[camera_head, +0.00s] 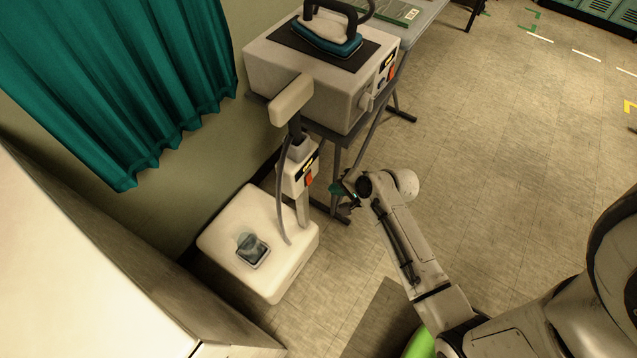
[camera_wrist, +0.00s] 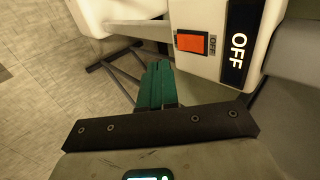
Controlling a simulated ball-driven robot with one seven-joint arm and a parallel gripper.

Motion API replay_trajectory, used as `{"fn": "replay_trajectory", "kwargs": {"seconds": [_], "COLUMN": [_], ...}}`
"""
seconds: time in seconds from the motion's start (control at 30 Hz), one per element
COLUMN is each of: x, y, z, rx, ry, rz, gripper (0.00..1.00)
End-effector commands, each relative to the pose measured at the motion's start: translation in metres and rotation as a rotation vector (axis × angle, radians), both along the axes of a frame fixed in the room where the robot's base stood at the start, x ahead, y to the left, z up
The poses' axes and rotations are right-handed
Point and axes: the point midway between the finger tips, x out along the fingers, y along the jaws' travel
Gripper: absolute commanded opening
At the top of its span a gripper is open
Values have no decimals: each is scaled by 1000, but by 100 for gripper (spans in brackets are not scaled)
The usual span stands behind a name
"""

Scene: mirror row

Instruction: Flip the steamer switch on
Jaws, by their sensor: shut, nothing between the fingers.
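The garment steamer has a white base (camera_head: 290,275) on the floor and a pole with a small white switch box (camera_head: 290,178). A red switch (camera_head: 309,180) is on that box, and it shows large in the wrist view (camera_wrist: 190,42) beside a small "OFF" mark and a black plate reading "OFF" (camera_wrist: 238,45). My gripper (camera_head: 338,190) is just right of the switch box in the head view. Its green fingers (camera_wrist: 156,84) are shut and empty, below and left of the switch in the wrist view. They look apart from the switch.
An ironing station (camera_head: 310,75) with an iron (camera_head: 328,38) and its own red switch stands on a table behind the steamer. A teal curtain (camera_head: 120,80) hangs at left. A white cabinet (camera_head: 80,280) fills the lower left. Open tiled floor lies to the right.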

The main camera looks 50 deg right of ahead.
Motion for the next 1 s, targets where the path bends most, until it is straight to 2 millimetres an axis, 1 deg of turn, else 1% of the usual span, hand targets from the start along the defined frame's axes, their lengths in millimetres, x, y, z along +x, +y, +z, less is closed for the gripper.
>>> {"fn": "replay_trajectory", "kwargs": {"seconds": [0.03, 0.17, 0.2, 0.3, 0.4, 0.53, 0.87, 1.0], "x": [8, 25, 32, 46, 55, 61, 62, 68], "y": [1, 1, 1, 1, 2, 3, 2, 3], "z": [-9, -26, -24, -26, -27, -28, -29, -30], "rx": [1, 1, -1, -1, 0, 0, 0, 0], "ry": [1, 0, -2, -1, -1, 0, 0, -2], "rz": [2, 1, 2, 1, 1, 1, 1, 1], "gripper": [0, 0, 0, 0, 0, 0, 0, 0]}}
